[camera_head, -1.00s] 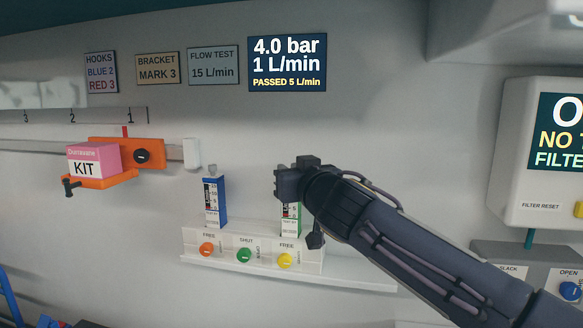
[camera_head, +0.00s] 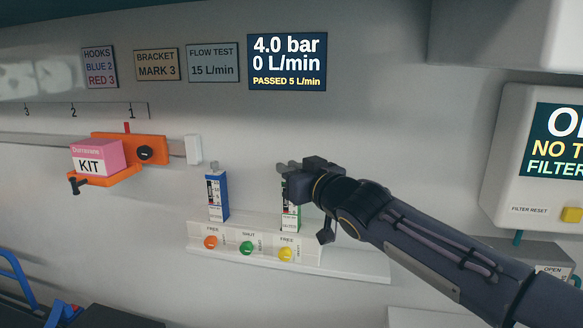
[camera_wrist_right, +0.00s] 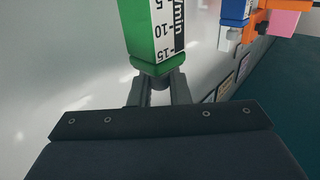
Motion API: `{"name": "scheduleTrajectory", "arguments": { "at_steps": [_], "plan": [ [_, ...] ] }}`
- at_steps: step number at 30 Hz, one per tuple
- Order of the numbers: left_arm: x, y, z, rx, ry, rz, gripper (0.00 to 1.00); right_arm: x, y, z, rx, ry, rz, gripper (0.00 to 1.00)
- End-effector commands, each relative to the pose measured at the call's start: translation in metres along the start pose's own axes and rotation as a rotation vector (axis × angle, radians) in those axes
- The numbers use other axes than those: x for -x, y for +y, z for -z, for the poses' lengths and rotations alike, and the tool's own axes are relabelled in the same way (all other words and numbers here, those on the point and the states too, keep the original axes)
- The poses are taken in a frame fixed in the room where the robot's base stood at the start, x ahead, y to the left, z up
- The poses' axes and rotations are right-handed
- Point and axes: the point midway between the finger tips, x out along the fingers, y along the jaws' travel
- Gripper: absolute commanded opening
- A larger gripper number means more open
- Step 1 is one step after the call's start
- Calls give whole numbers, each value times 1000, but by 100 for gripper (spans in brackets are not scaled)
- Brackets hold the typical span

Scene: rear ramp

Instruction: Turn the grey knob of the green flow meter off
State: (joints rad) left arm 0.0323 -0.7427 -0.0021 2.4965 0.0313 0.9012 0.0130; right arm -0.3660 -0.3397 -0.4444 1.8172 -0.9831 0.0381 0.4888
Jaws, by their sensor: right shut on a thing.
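The green flow meter (camera_head: 291,217) stands on the white wall panel, its upper part covered by my right gripper (camera_head: 286,171) in the head view. In the right wrist view the green flow meter (camera_wrist_right: 152,40) shows its scale, and my right gripper (camera_wrist_right: 158,92) has its fingers at the end of the meter. They are shut on the grey knob, which is mostly hidden between them. The display (camera_head: 287,62) reads 4.0 bar, 0 L/min and PASSED 5 L/min. My left gripper is not in view.
A blue flow meter (camera_head: 217,195) stands left of the green one. Orange (camera_head: 211,243), green (camera_head: 247,248) and yellow (camera_head: 286,254) knobs sit below. An orange bracket (camera_head: 128,150) with a pink KIT box (camera_head: 97,158) is further left. A filter box (camera_head: 540,170) hangs at the right.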

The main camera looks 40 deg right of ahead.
Motion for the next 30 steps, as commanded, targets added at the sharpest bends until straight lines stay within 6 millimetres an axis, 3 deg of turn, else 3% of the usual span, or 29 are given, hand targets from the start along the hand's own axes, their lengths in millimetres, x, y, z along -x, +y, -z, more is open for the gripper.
{"name": "scheduleTrajectory", "arguments": {
  "at_steps": [5,6,10,20,30],
  "plan": [
    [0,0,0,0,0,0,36,0,0,-2,0,-6,-1,0],
    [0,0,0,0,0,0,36,0,0,-2,0,-6,-1,19],
    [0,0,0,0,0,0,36,0,0,-2,0,-5,-1,36],
    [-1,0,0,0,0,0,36,4,0,-1,-2,-2,-1,36],
    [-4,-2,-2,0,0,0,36,57,0,-1,-2,1,-1,36]
  ]
}}
